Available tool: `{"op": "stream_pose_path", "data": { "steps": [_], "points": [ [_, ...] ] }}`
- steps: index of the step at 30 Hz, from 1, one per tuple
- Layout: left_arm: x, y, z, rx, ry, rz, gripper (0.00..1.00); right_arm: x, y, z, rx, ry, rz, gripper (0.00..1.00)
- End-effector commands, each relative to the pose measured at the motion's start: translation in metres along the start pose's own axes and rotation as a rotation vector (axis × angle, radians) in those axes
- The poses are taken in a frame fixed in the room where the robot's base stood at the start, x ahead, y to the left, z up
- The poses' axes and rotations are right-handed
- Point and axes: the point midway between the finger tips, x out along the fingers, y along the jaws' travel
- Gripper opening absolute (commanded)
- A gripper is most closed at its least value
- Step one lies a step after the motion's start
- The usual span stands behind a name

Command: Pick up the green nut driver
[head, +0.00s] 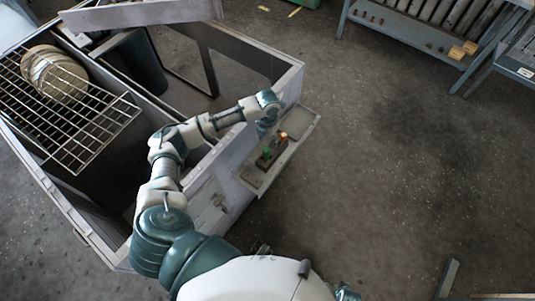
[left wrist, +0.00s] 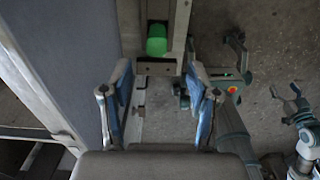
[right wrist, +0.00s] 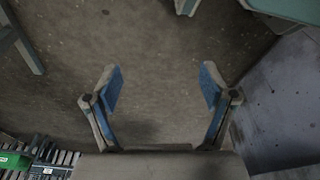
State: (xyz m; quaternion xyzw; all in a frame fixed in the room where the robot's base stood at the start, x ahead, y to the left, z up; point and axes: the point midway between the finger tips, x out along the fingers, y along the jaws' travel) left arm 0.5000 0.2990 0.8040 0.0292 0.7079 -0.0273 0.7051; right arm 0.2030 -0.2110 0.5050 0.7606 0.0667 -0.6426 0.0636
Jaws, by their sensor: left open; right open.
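The green nut driver (head: 267,153) shows in the head view as a small green piece on the narrow ledge at the housing's right side. In the left wrist view a rounded green handle (left wrist: 157,39) stands out beyond the fingertips, near the top middle; the rest of the tool is hard to make out. My left gripper (left wrist: 161,84) is open and empty, with the green handle ahead of the gap between its fingers and apart from them. In the head view the left gripper (head: 265,128) hangs just above the ledge. My right gripper (right wrist: 158,86) is open and empty over bare floor.
The ledge (head: 297,133) also bears a small orange-brown item (head: 283,137). The grey blower housing (head: 228,168) has raised walls beside my left arm. A wire rack (head: 50,115) with round discs lies on its left part. Open floor (head: 400,150) lies to the right.

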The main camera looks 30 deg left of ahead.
Motion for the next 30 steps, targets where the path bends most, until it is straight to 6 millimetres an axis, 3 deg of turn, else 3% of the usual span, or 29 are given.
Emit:
{"op": "stream_pose_path", "data": {
  "steps": [3, 11, 18, 27, 28, 30],
  "points": [
    [0.023, -0.001, -0.001, -0.001, 0.002, -0.001, 0.6, -0.007, 0.0, -0.004, 0.002, 0.004, 0.0, 0.83],
    [0.044, -0.001, -0.002, -0.001, 0.001, 0.002, 0.6, -0.017, 0.002, -0.009, 0.003, 0.009, -0.001, 0.83],
    [0.081, 0.002, -0.004, -0.002, 0.001, 0.0, 0.6, -0.033, 0.003, -0.017, 0.005, 0.015, 0.001, 0.83],
    [0.087, 0.003, -0.004, -0.001, -0.003, 0.0, 0.6, -0.039, 0.002, -0.019, 0.006, 0.016, 0.002, 0.83],
    [0.087, 0.003, -0.004, -0.001, -0.003, 0.0, 0.58, -0.039, 0.002, -0.019, 0.005, 0.016, 0.002, 0.83],
    [0.087, 0.003, -0.004, -0.001, -0.003, 0.0, 0.4, -0.038, 0.002, -0.019, 0.006, 0.014, 0.002, 0.83]
  ]
}}
